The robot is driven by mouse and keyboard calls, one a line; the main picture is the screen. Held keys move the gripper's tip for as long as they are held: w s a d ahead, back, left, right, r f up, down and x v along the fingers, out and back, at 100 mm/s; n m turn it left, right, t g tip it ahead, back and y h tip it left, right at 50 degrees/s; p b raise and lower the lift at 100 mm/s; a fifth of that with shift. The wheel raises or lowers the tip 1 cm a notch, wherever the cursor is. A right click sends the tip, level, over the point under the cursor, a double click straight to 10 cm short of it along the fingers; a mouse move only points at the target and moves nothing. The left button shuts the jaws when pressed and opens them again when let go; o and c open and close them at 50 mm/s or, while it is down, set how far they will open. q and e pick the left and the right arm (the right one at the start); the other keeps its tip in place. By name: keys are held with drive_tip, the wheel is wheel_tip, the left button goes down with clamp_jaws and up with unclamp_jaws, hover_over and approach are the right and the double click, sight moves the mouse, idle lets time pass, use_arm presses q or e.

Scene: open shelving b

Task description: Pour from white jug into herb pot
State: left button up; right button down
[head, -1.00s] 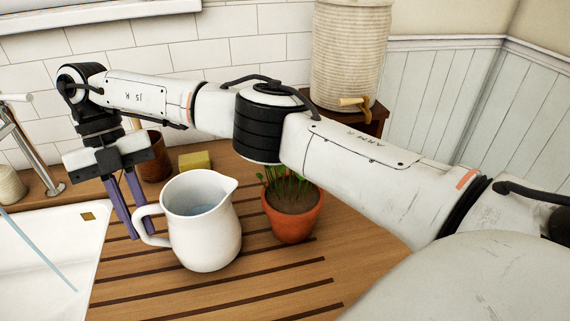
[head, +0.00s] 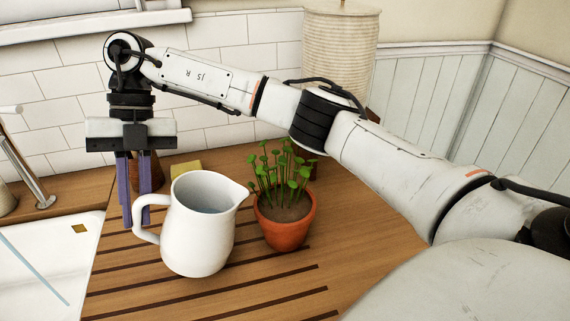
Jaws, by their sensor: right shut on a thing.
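The white jug (head: 200,240) stands upright on the slatted wooden drainboard, with bluish water visible inside. Its handle faces left and its spout faces right. The herb pot (head: 285,229) is terracotta, with dark soil and several green sprouts, just right of the jug and apart from it. My right gripper (head: 139,210) points down at the jug's left side, its purple fingers at the handle and shut on it. The fingertips are partly hidden behind the handle. I cannot tell whether the jug's base is touching the board. My left gripper is out of view.
A white sink (head: 40,270) with a tap (head: 30,175) lies left. A yellow sponge (head: 186,169) and a brown cup (head: 152,172) sit behind the jug. A ribbed cream container (head: 340,60) stands at the back. The drainboard's right front (head: 350,235) is clear.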

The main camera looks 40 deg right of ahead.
sight(149, 195)
drive_tip(key=d+r+y, duration=0.1)
drive_tip(key=s+d+r+t+y, duration=0.1)
drive_tip(key=d+r, duration=0.1)
drive_tip(key=s+d+r+y, duration=0.1)
drive_tip(key=r, duration=0.1)
drive_tip(key=shift+d+r+n+t, duration=0.2)
drive_tip(key=shift+r+n+t, duration=0.1)
drive_tip(key=shift+n, duration=0.1)
drive_tip(key=shift+s+d+r+y, duration=0.25)
drive_tip(key=shift+d+y, duration=0.2)
drive_tip(key=shift+y, duration=0.25)
drive_tip(key=shift+s+d, duration=0.1)
drive_tip(key=shift+d, duration=0.1)
drive_tip(key=shift+s+d+r+n+t+y, duration=0.2)
drive_tip(key=shift+d+r+y, duration=0.15)
drive_tip(key=shift+r+y, duration=0.2)
drive_tip(key=shift+s+d+r+n+t+y, duration=0.1)
drive_tip(key=shift+d+r+n+t+y, duration=0.1)
drive_tip(key=shift+d+r+y, duration=0.35)
idle(0.3)
drive_tip(key=shift+s+d+r+y, duration=0.2)
drive_tip(key=shift+d+r+y, duration=0.05)
drive_tip(key=shift+r, duration=0.2)
drive_tip(key=shift+s+d+r+y, duration=0.15)
drive_tip(key=shift+d+r+y, duration=0.1)
drive_tip(key=shift+r, duration=0.2)
idle(3.3)
